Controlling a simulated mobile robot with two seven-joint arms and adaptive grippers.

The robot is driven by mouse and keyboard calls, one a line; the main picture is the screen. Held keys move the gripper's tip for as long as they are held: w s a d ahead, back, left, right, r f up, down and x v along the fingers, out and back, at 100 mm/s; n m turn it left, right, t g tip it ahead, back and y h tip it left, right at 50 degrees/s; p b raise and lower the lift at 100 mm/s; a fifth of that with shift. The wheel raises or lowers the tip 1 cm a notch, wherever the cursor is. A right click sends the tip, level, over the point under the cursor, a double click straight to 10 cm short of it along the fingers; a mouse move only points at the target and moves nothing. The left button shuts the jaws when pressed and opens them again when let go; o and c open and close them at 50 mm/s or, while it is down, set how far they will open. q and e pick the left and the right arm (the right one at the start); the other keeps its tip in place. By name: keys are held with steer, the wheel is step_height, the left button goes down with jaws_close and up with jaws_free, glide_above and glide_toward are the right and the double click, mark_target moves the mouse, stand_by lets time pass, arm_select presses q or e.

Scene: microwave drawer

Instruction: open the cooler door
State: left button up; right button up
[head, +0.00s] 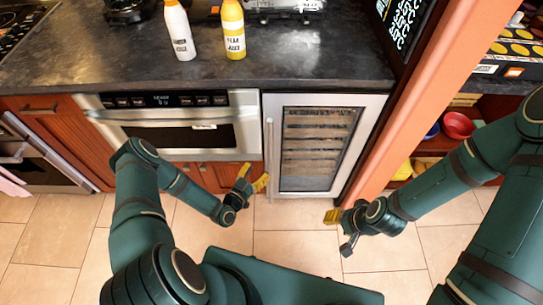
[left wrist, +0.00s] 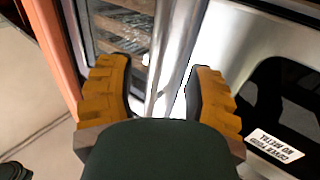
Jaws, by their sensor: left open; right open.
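The cooler door (head: 316,150) has a steel frame and a dark glass pane with racks behind it. It looks shut under the counter. Its vertical bar handle (head: 269,142) runs along the door's left edge. My left gripper (head: 255,178) is open near the lower end of this handle. In the left wrist view the handle (left wrist: 186,50) passes between the open fingers of my left gripper (left wrist: 158,92); I cannot tell whether either finger touches it. My right gripper (head: 333,217) is open and empty above the floor, right of and below the cooler door.
A microwave drawer (head: 180,127) is left of the cooler. An orange post (head: 420,100) stands close on the right. Two bottles, white (head: 181,30) and yellow (head: 233,30), stand on the dark counter (head: 300,55). The tiled floor (head: 300,245) before the cooler is clear.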

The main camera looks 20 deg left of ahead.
mark_target(269, 158)
arm_select(q)
steer(key=b+x, duration=0.1)
steer(key=x, duration=0.7)
steer(key=shift+w+d+f, duration=0.1)
steer(key=shift+w, duration=0.25)
jaws_close()
